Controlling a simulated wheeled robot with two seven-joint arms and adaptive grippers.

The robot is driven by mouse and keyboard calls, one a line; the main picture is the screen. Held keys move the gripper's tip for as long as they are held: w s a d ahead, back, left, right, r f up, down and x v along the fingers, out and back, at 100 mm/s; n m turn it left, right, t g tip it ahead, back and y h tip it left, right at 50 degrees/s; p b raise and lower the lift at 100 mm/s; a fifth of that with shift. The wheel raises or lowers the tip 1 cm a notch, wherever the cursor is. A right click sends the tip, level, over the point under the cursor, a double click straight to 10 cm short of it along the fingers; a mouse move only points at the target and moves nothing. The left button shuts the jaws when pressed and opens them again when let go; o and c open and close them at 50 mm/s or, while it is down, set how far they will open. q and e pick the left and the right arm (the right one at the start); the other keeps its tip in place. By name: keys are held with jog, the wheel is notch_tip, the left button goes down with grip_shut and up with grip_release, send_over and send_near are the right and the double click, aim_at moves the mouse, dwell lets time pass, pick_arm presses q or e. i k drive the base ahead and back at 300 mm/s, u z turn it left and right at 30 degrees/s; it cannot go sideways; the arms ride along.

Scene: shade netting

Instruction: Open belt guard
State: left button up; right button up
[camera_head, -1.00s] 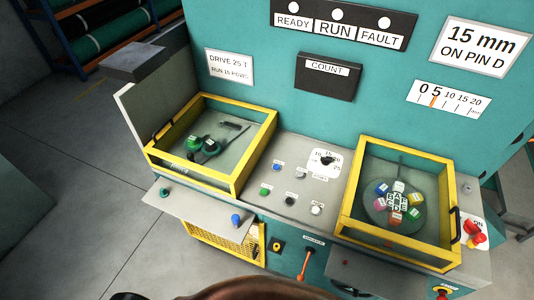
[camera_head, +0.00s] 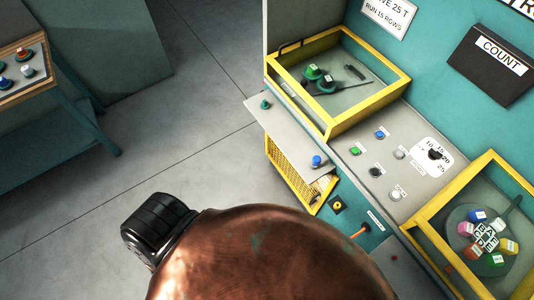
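The teal machine (camera_head: 425,75) stands at the right. A yellow mesh guard panel (camera_head: 288,170) is low on its front, under a grey shelf (camera_head: 288,140), and looks closed; the shelf hides its top. Above it a yellow-framed clear cover (camera_head: 370,112) lies closed over green-capped parts (camera_head: 313,72), with a dark handle at its far left edge. A second yellow-framed cover (camera_head: 445,192) is over a dial of coloured blocks (camera_head: 487,237), cut by the picture edge. Neither of my grippers shows.
The shelf carries a green knob (camera_head: 265,104) and a blue knob (camera_head: 316,160). Buttons sit on the grey panel (camera_head: 365,160) between the covers. A side table with buttons (camera_head: 22,75) stands at the far left. Open grey floor (camera_head: 190,130) lies between.

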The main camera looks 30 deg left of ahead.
aim_at(335, 179)
jog(key=z, duration=0.8)
jog(key=k, duration=1.2)
jog(key=u, duration=1.7)
